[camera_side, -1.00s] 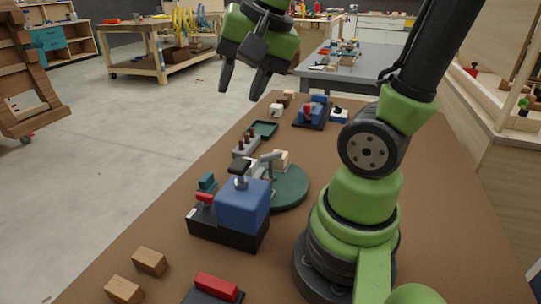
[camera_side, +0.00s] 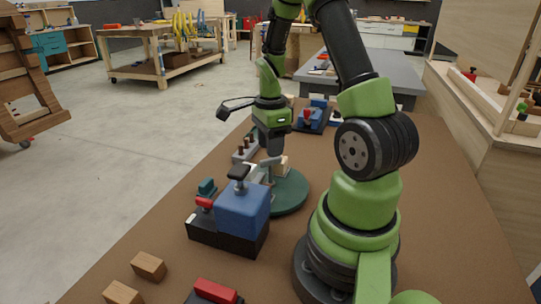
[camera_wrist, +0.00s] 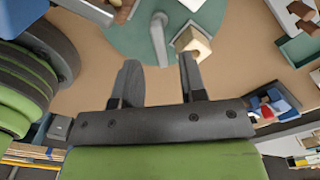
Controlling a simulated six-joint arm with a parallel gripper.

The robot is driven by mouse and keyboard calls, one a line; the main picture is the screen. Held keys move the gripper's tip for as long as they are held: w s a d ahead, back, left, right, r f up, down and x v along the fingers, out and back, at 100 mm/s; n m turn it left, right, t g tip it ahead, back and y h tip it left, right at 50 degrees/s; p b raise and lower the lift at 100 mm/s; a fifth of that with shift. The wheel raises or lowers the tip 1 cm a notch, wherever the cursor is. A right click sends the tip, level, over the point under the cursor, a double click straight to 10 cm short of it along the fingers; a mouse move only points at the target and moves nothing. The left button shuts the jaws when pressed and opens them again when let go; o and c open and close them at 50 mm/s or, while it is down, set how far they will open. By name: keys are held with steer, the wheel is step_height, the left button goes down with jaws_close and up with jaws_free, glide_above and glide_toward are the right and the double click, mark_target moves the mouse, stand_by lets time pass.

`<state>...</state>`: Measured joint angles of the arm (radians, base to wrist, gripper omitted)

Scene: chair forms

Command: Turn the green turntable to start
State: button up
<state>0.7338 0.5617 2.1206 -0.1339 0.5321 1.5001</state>
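The green turntable (camera_side: 292,196) is a flat dark green disc on the brown bench, partly hidden behind the blue block of a fixture in the side view. It also shows at the top of the wrist view (camera_wrist: 122,40). A grey upright handle (camera_wrist: 158,38) and a pale wooden block (camera_wrist: 193,43) are on it. My gripper (camera_side: 273,150) points down above the turntable close to the handle. In the wrist view its two fingers (camera_wrist: 160,68) are apart, with the handle's end in line with the gap. I cannot tell whether they touch it.
A blue block on a black base (camera_side: 242,212) stands in front of the turntable. Wooden blocks (camera_side: 148,266) and a red-topped fixture (camera_side: 215,291) lie nearer the camera. A blue and red fixture (camera_side: 314,116) is farther back. The bench right of the turntable holds my base.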

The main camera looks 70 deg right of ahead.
mark_target(270, 174)
steer(key=shift+f, duration=1.7)
jaws_close()
